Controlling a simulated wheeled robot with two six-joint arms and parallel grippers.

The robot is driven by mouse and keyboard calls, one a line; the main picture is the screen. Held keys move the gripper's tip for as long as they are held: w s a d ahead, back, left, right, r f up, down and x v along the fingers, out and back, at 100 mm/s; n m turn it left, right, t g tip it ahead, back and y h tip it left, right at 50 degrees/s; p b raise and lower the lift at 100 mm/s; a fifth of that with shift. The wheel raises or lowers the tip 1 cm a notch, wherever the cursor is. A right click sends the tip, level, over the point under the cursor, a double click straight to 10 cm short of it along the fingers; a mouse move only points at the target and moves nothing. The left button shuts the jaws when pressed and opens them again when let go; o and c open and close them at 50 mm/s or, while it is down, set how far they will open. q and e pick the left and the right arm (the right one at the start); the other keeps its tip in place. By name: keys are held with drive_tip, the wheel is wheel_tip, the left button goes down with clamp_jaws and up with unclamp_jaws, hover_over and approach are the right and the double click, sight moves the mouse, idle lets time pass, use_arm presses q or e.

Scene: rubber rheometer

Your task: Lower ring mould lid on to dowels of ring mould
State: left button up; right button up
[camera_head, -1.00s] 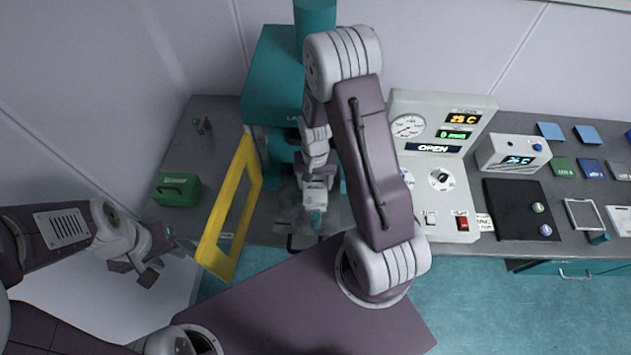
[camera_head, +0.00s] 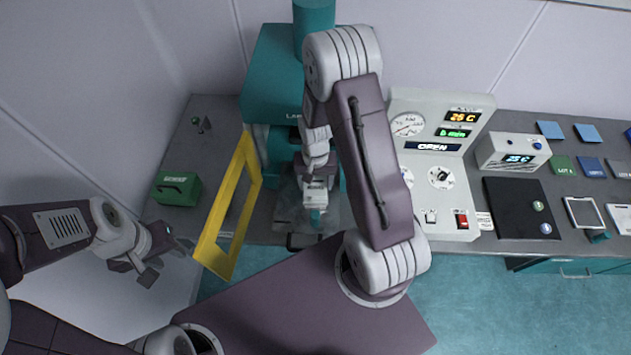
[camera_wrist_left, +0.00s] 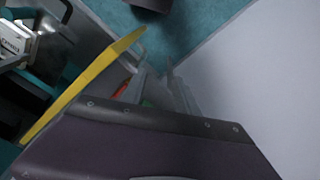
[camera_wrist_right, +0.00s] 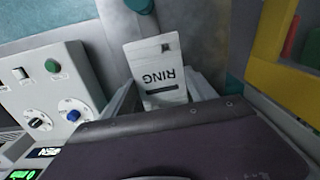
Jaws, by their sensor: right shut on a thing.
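The ring mould lid (camera_wrist_right: 158,75) is a pale block marked RING. In the right wrist view it sits between the two fingers of my right gripper (camera_wrist_right: 163,90), which is shut on it. In the head view my right gripper (camera_head: 316,186) is in front of the teal press, over the bench. The mould's lower half and its dowels are not clearly visible, so I cannot tell whether the lid touches them. My left gripper (camera_head: 168,258) is open and empty, left of the yellow frame.
The yellow frame (camera_head: 212,251) stands upright left of the press (camera_head: 270,85). A green box (camera_head: 177,188) is on the bench at left. The control panel (camera_head: 430,180) is right of my right arm. A black mat (camera_head: 519,210) lies farther right.

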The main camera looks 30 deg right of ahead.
drive_tip(key=shift+f+b, duration=0.35)
drive_tip(key=shift+f, duration=0.15)
drive_tip(key=o, duration=1.8)
drive_tip(key=shift+r, duration=0.1)
drive_tip(key=shift+w+r, duration=0.15)
drive_tip(key=shift+r, duration=0.2)
wheel_tip(320, 180, up, 8)
drive_tip(key=shift+r+b, duration=0.1)
drive_tip(key=shift+b, duration=0.85)
